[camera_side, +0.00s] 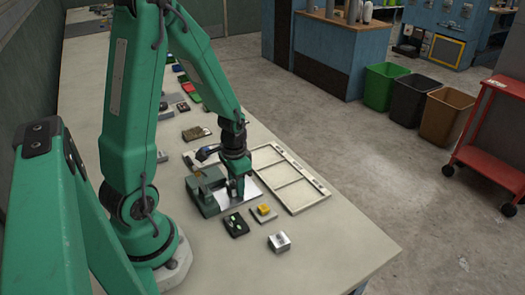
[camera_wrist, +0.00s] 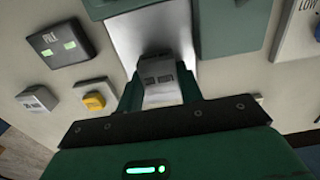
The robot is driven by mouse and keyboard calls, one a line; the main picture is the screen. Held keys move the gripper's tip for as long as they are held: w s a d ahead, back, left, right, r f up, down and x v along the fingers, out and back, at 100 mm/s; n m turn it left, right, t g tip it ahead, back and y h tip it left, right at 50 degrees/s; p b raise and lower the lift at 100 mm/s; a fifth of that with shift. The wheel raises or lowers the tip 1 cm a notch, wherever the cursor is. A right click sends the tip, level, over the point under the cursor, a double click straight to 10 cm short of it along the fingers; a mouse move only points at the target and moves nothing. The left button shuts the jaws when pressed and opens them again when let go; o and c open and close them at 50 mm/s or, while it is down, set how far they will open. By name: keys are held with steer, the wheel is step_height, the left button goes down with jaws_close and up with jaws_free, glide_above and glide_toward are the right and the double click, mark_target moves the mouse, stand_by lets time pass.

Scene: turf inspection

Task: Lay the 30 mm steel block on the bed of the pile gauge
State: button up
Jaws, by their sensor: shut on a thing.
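A grey steel block (camera_wrist: 160,76) is between the fingers of my gripper (camera_wrist: 158,95) in the wrist view. My gripper is shut on it, directly over the shiny metal bed (camera_wrist: 128,38) of the pile gauge. The gauge's green body (camera_wrist: 232,28) shows beyond the bed. In the side view the pile gauge (camera_side: 203,188) stands on the bench, and my gripper (camera_side: 237,198) points down at its bed (camera_side: 252,188). The fingers hide the held block there. I cannot tell whether the block touches the bed.
A second steel block (camera_side: 279,241) lies near the bench's front edge. A yellow-topped piece (camera_side: 263,212) and a black box with green displays (camera_side: 236,224) sit close to the gauge. A pale frame (camera_side: 291,203) lies at its right. The bench's right corner is bare.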

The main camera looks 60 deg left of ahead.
steer(key=shift+f, duration=0.1)
steer(key=o, duration=1.2)
steer(key=shift+o, duration=0.2)
step_height(320, 180, up, 12)
stand_by(0.7)
steer(key=s+d+r+t, duration=0.4)
steer(key=d+r+t, duration=0.1)
steer(key=d+r, duration=0.6)
steer(key=shift+s+r+t, duration=0.3)
